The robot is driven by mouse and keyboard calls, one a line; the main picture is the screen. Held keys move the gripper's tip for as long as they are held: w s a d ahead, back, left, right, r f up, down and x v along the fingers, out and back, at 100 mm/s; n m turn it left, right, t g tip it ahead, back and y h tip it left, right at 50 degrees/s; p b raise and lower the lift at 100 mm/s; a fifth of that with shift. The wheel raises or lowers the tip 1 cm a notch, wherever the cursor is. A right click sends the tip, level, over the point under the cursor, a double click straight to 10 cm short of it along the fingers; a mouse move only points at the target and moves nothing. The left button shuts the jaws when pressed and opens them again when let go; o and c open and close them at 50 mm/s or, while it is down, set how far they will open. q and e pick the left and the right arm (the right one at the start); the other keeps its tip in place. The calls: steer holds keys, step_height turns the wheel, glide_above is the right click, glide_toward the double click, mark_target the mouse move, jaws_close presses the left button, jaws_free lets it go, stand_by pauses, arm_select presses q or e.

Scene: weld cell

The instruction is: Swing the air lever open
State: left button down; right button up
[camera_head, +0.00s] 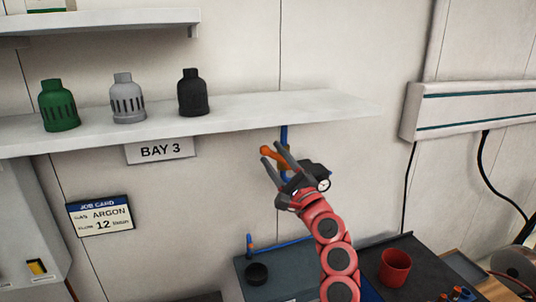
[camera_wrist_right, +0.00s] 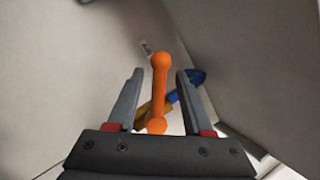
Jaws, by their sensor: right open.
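The air lever (camera_head: 266,151) is an orange handle with a rounded knob, below the shelf on the back wall. A blue pipe (camera_head: 284,134) runs down behind it. In the right wrist view the lever (camera_wrist_right: 159,85) stands between my two fingers, with a gap on each side, and a yellow part and the blue pipe (camera_wrist_right: 187,88) show behind it. My right gripper (camera_head: 272,153) is open around the lever and holds nothing. Its fingers hide part of the lever and valve in the head view. My left gripper is not in view.
A white shelf (camera_head: 330,107) just above my gripper carries a green (camera_head: 59,106), a grey (camera_head: 127,99) and a black cap (camera_head: 192,93). Below are a grey box (camera_head: 285,266) with a blue pipe, and a red cup (camera_head: 394,268) on a dark bench.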

steer(key=b+v, duration=0.4)
steer(key=v, duration=0.9)
